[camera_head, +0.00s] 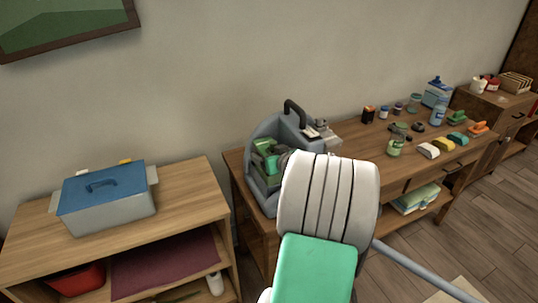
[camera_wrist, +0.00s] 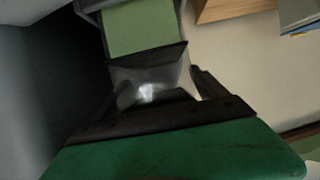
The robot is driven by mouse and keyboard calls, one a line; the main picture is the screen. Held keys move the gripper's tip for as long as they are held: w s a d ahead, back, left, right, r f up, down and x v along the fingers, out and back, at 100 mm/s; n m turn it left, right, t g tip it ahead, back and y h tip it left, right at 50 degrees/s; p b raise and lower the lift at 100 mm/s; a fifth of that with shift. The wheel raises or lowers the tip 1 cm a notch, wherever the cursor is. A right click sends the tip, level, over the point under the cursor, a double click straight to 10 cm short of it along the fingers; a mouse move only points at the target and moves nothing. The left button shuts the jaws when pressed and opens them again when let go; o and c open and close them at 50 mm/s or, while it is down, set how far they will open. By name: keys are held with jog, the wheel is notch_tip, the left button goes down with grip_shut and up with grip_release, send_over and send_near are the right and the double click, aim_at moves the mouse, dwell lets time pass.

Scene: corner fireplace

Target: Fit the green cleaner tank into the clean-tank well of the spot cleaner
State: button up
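The spot cleaner (camera_head: 292,124), a grey machine with a dark top handle, stands at the left end of the long wooden table. The green cleaner tank (camera_head: 264,147) shows at its left side, by the well; I cannot tell whether it is seated. In the wrist view the tank (camera_wrist: 140,27) is light green with a dark band and a clear grey part below. My gripper (camera_wrist: 160,88) has its dark fingers on both sides of that clear part and appears shut on it. My own arm hides the gripper and the cleaner's lower right in the head view.
The long table (camera_head: 355,148) holds several small jars, sponges and bottles to the right, with a blue jug (camera_head: 437,94) at the back. A lower shelf unit (camera_head: 190,192) on the left carries a blue-lidded box (camera_head: 105,203). The wall is close behind.

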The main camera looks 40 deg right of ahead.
jog(key=v, duration=1.2)
jog(key=shift+b, duration=0.4)
jog(key=shift+r, duration=0.1)
